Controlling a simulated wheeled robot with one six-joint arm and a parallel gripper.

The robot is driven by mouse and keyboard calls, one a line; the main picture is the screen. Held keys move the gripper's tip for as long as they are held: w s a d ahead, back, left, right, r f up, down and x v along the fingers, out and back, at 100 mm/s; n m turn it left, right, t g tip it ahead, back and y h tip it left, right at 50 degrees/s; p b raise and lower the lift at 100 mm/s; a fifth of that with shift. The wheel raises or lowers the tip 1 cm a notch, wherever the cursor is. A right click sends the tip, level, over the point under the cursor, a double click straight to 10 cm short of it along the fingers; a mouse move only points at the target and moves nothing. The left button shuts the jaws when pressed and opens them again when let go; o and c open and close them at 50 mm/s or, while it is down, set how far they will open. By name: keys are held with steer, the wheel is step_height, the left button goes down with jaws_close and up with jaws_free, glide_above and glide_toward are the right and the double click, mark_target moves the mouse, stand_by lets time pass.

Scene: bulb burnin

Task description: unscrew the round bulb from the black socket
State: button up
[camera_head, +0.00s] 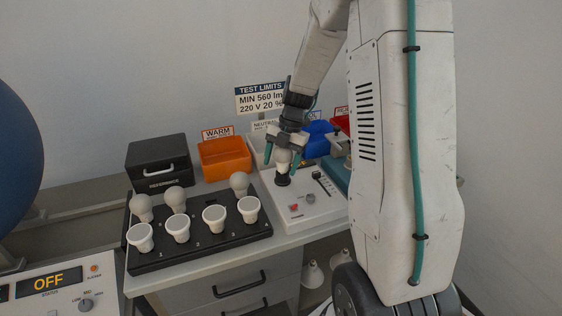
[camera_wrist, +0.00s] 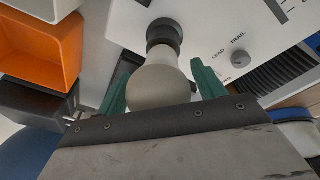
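The round white bulb (camera_head: 283,167) sits upright in the black socket (camera_head: 283,181) on the white test panel. In the wrist view the bulb (camera_wrist: 158,86) fills the middle, with the black socket (camera_wrist: 164,34) beyond its neck. My gripper (camera_head: 282,160) is above the socket, pointing down, with its teal fingers on either side of the bulb. In the wrist view my gripper (camera_wrist: 160,84) looks open, with one finger left and one right of the bulb. The fingers stand close to the glass; firm contact does not show.
A black tray (camera_head: 200,255) with several round and flat-topped bulbs stands left of the panel (camera_head: 325,205). An orange WARM bin (camera_head: 226,160), a white bin and a blue bin (camera_head: 317,140) stand behind. A black reference box (camera_head: 162,162) is at the back left.

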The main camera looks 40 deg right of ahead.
steer(key=m, duration=0.2)
steer(key=m+t, duration=0.1)
steer(key=m, duration=0.2)
steer(key=shift+w+d+t, duration=0.1)
steer(key=shift+t, duration=0.2)
steer(key=m, duration=0.3)
steer(key=m+t+h, duration=0.1)
steer(key=m, duration=0.2)
steer(key=shift+w+d+h, duration=0.15)
steer(key=shift+h, duration=0.15)
steer(key=m+h, duration=0.1)
steer(key=m, duration=0.5)
steer(key=shift+w+d+t, duration=0.1)
steer(key=shift+w+t, duration=0.05)
steer(key=shift+t, duration=0.15)
steer(key=m+h, duration=0.1)
steer(key=m, duration=0.2)
steer(key=m+h, duration=0.1)
steer(key=m, duration=0.2)
steer(key=shift+w+d, duration=0.15)
steer(key=shift+c, duration=0.3)
